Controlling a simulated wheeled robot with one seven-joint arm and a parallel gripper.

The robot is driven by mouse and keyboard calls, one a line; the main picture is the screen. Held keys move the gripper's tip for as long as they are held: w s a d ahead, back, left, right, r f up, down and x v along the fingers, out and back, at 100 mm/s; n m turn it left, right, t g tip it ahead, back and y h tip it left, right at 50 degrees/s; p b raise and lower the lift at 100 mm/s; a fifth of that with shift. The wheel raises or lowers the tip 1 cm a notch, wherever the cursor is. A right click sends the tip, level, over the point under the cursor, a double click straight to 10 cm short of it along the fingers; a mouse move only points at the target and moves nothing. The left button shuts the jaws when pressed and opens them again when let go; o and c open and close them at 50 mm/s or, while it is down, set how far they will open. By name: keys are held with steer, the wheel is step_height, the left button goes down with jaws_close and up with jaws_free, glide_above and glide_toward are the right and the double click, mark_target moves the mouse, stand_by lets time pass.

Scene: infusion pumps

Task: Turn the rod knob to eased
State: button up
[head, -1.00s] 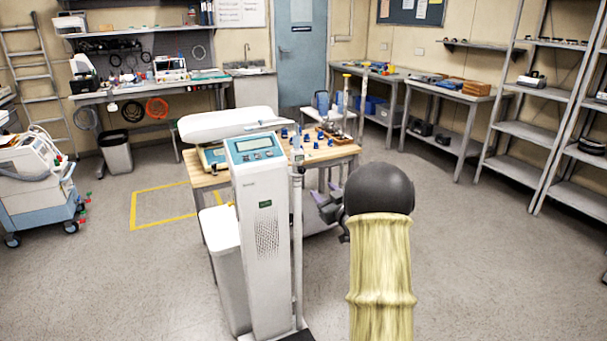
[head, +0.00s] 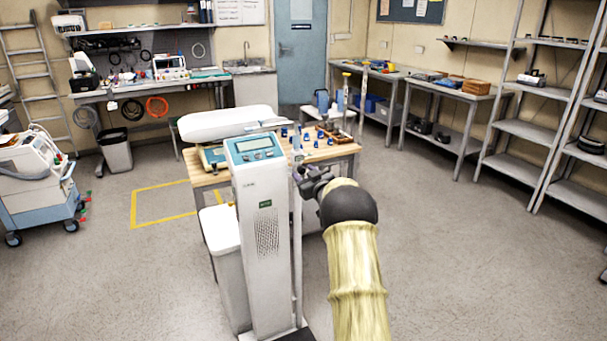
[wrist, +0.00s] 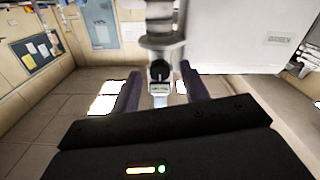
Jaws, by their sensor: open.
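A slim vertical rod (head: 298,250) stands beside the white column scale (head: 262,225). In the wrist view a pale metal collar (wrist: 161,45) sits on the rod, with a small dark round knob (wrist: 160,71) and a little greenish label below it. My gripper (head: 307,180) is at the rod's upper part in the head view. In the wrist view its two dark fingers (wrist: 159,78) are open, one to each side of the knob, with visible gaps. Contact does not show. The knob cannot be made out in the head view, and the label is too small to read.
A wooden table (head: 335,153) with small blue items stands just behind the scale. A white bin-like box (head: 225,250) is at the scale's left. The floor to the right is clear up to the shelving (head: 525,130).

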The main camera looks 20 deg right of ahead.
steer(key=shift+w, duration=0.3)
steer(key=c, duration=0.9)
steer(key=shift+a, duration=0.25)
jaws_close()
steer(key=shift+d, duration=0.15)
